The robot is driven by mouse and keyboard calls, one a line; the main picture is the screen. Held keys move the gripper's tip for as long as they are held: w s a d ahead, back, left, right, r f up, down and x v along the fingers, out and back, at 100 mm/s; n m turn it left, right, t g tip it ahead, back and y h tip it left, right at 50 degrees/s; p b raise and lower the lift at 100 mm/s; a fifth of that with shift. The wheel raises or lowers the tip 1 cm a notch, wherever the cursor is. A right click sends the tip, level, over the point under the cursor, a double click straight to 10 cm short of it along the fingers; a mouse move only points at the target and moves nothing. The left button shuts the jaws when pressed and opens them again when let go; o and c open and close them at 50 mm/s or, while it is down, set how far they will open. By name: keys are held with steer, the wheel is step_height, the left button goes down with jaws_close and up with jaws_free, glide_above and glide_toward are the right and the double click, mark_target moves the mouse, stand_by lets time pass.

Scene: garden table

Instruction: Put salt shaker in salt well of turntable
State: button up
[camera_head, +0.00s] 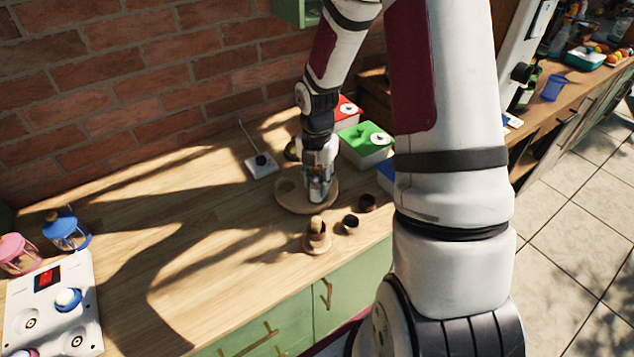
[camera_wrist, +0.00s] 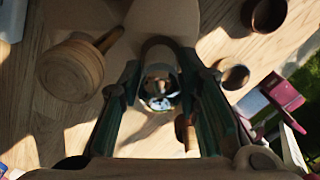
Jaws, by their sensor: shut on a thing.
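The turntable (camera_head: 287,190) is a round wooden disc on the table in the head view. My gripper (camera_head: 318,195) points down over its right part and covers much of it. In the wrist view, my gripper (camera_wrist: 160,105) has its two dark fingers on either side of a shiny, metal-topped thing, which looks like the salt shaker (camera_wrist: 158,88). The gripper is shut on it. A dark curved rim shows around the shaker's far side. The salt well cannot be made out clearly, and I cannot tell whether the shaker's base is inside it.
A wooden cup-like piece (camera_head: 316,235) and two dark bowls (camera_head: 350,223) (camera_head: 367,203) stand in front of the turntable. A green-topped box (camera_head: 367,139) stands behind right. The table's left middle is clear.

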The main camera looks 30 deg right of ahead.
steer(key=shift+f, duration=0.4)
steer(key=shift+f, duration=0.15)
steer(key=o, duration=1.2)
step_height(320, 180, up, 12)
steer(key=shift+r, duration=0.1)
steer(key=s+a+r+m+t+h, duration=0.1)
steer(key=s+a+r+m, duration=0.3)
steer(key=r+m, duration=0.25)
steer(key=s+a+r+m+t+h, duration=0.1)
steer(key=s+a+r+m+t, duration=0.1)
steer(key=s+a+r+m, duration=0.45)
steer(key=s+a+r+m+t+y, duration=0.2)
steer(key=s+r+m, duration=0.4)
steer(key=s+m, duration=0.3)
steer(key=m, duration=0.2)
steer(key=shift+s+a+r+m, duration=0.15)
steer(key=shift+r+m, duration=0.1)
steer(key=shift+m, duration=0.15)
